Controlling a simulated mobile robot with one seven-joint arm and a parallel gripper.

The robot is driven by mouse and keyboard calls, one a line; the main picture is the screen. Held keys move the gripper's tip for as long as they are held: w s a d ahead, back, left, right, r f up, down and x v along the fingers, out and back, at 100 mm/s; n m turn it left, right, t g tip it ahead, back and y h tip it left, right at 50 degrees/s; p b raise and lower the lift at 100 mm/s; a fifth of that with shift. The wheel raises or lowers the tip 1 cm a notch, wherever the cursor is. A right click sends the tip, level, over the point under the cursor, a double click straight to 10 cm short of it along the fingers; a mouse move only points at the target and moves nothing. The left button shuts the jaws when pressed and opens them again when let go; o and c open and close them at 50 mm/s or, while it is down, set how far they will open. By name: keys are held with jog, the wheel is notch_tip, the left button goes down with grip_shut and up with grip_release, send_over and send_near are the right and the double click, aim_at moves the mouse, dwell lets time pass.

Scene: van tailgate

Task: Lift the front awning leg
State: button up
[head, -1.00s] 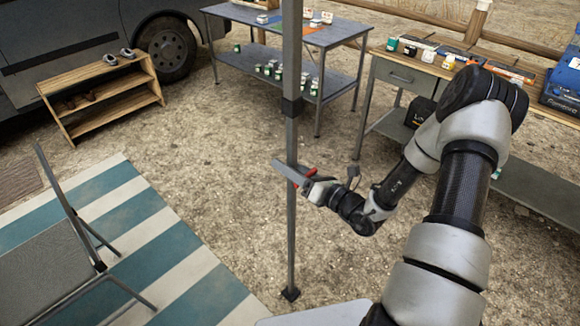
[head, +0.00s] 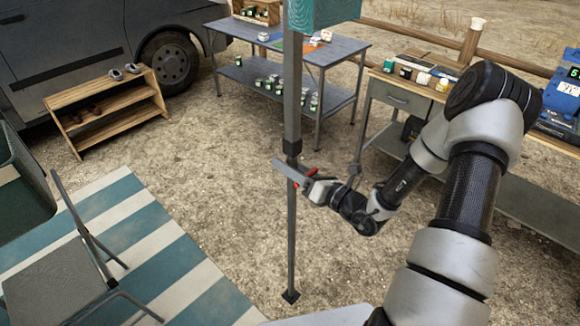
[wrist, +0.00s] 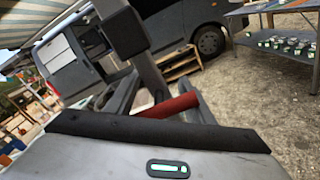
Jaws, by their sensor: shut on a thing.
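The front awning leg (head: 292,110) is a slim grey upright post with a dark collar partway up and a small dark foot (head: 291,296). I cannot tell whether the foot touches the gravel. My gripper (head: 300,178) is shut on the leg just below the collar, with red parts showing at the grip. In the wrist view the leg (wrist: 152,75) rises away behind the fingers, with its black collar (wrist: 124,32) close above. A red bar (wrist: 168,106) shows between the fingers there. A teal hanging piece (head: 325,12) shows at the top beside the leg.
A striped mat (head: 150,235) and folding chair (head: 60,285) lie left. A wooden shoe rack (head: 108,105) stands by the van (head: 60,50). A metal table (head: 300,55) is behind the leg, and a workbench (head: 405,92) is right.

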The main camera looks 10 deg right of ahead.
jog(key=shift+w+d+r, duration=0.1)
jog(key=shift+w+r, duration=0.05)
jog(key=shift+r, duration=0.25)
jog(key=o, duration=1.4)
jog(key=shift+f, duration=0.15)
jog(key=shift+s, duration=0.2)
jog(key=v, duration=1.7)
jog(key=shift+s+f, duration=0.1)
jog(key=shift+f, duration=0.1)
